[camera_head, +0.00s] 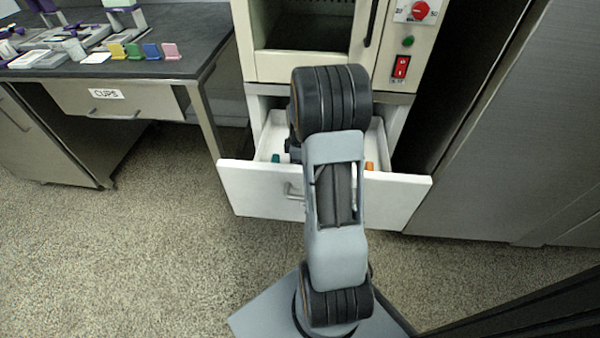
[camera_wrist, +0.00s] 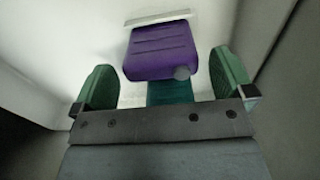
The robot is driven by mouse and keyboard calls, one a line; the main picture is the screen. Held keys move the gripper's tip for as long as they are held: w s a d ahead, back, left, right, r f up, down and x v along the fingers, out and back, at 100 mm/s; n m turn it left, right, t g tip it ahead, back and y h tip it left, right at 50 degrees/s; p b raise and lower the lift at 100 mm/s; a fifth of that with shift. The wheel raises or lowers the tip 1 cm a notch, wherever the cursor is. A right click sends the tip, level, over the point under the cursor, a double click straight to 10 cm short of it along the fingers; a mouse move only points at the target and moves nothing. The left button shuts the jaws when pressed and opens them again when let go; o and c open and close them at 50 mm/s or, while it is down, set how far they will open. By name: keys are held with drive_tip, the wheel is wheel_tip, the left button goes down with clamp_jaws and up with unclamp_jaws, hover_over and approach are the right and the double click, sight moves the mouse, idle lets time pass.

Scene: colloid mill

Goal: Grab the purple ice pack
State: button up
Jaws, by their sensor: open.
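The purple ice pack (camera_wrist: 162,52) shows in the wrist view, ahead of my gripper (camera_wrist: 165,92) and roughly centred between its two green fingers. It has a ribbed purple face and a round grey cap at its lower right corner. A pale strip borders its top edge. The fingers are apart and do not appear to touch it. In the head view my arm hides the purple ice pack and the gripper.
A teal thing (camera_wrist: 168,94) lies just below the purple pack. The open white drawer (camera_head: 250,192) surrounds the arm's end; a teal item (camera_head: 276,158) and an orange item (camera_head: 369,166) show inside. A bench (camera_head: 190,60) stands left, a grey cabinet (camera_head: 490,130) right.

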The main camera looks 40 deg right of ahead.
wheel_tip(320, 180, down, 5)
drive_tip(key=shift+r+b, duration=0.1)
drive_tip(key=shift+b, duration=1.05)
drive_tip(key=shift+r, duration=0.1)
drive_tip(key=c, duration=0.9)
